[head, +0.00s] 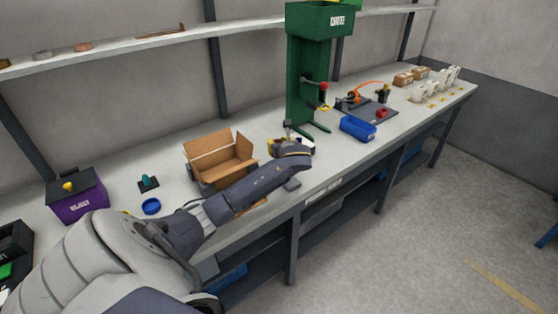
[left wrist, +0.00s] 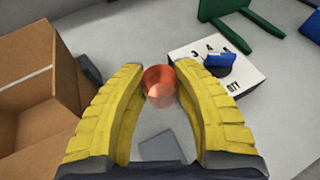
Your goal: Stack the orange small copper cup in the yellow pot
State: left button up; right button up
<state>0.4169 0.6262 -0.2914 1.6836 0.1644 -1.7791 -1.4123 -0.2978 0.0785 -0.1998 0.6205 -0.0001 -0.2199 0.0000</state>
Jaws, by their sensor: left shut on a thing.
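A small orange copper cup (left wrist: 158,82) shows in the left wrist view between the yellow fingers of my left gripper (left wrist: 160,76). The fingers are closed in on its two sides near their tips, and the gripper is shut on it. In the head view my left gripper (head: 274,147) is over the middle of the bench, right of the open cardboard box; the cup cannot be made out there. I cannot make out a yellow pot in either view. My right gripper is not in view.
The open cardboard box (head: 222,158) stands close left of the gripper. A white box with a blue knob (left wrist: 224,62) is just beyond the cup. A green press (head: 307,75) stands behind, and a blue bin (head: 357,128) is to the right. A purple box (head: 77,203) is far left.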

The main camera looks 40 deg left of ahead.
pick_arm(q)
jog(key=shift+f, duration=3.95)
jog(key=shift+f, duration=0.1)
jog(key=o, duration=0.7)
jog(key=v, duration=1.2)
